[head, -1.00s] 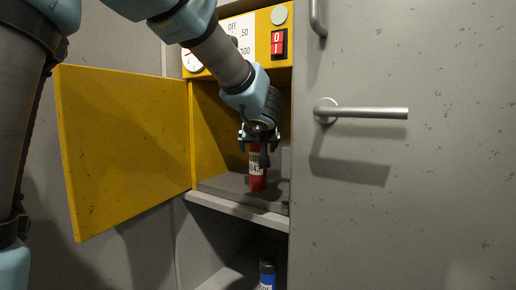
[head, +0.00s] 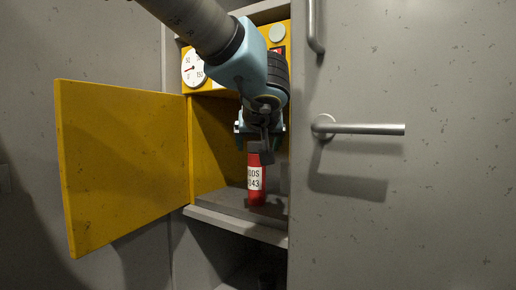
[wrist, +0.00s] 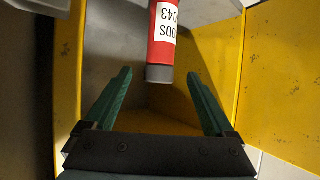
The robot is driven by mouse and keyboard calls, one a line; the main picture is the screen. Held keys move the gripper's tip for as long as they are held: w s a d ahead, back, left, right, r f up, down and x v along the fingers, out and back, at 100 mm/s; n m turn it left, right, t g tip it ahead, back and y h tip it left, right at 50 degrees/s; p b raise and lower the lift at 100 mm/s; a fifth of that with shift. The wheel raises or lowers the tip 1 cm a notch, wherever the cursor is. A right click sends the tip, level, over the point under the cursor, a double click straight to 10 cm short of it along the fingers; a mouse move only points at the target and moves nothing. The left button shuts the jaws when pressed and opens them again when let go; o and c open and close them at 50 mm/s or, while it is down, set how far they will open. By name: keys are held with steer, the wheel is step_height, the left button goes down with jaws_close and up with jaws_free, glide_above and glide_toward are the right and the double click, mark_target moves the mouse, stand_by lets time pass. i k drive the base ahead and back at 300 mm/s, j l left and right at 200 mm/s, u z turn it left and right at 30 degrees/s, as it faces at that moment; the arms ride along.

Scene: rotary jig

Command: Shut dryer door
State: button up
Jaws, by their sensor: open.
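The yellow dryer door (head: 125,170) stands wide open, swung out to the left of the yellow dryer (head: 215,140) in the head view. A red cylinder (head: 256,190) with a white label stands upright on the dryer's grey floor. It also shows in the wrist view (wrist: 161,45), with its dark end towards me. My gripper (head: 260,135) is in the dryer's opening, above and in front of the cylinder. Its green fingers (wrist: 156,95) are spread and empty, and the cylinder lies beyond them. The door also shows at the right of the wrist view (wrist: 285,80).
A grey cabinet door (head: 430,215) with a metal lever handle (head: 365,129) is close on the right. A round gauge (head: 193,68) is on the panel above the opening. A dark open shelf space (head: 225,255) lies below the dryer.

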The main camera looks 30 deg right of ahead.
mark_target(124, 152)
steer(key=k+j, duration=0.2)
steer(key=j, duration=0.15)
steer(key=k+j, duration=0.25)
steer(key=j, duration=0.15)
steer(key=k+j, duration=0.2)
steer(key=j, duration=0.15)
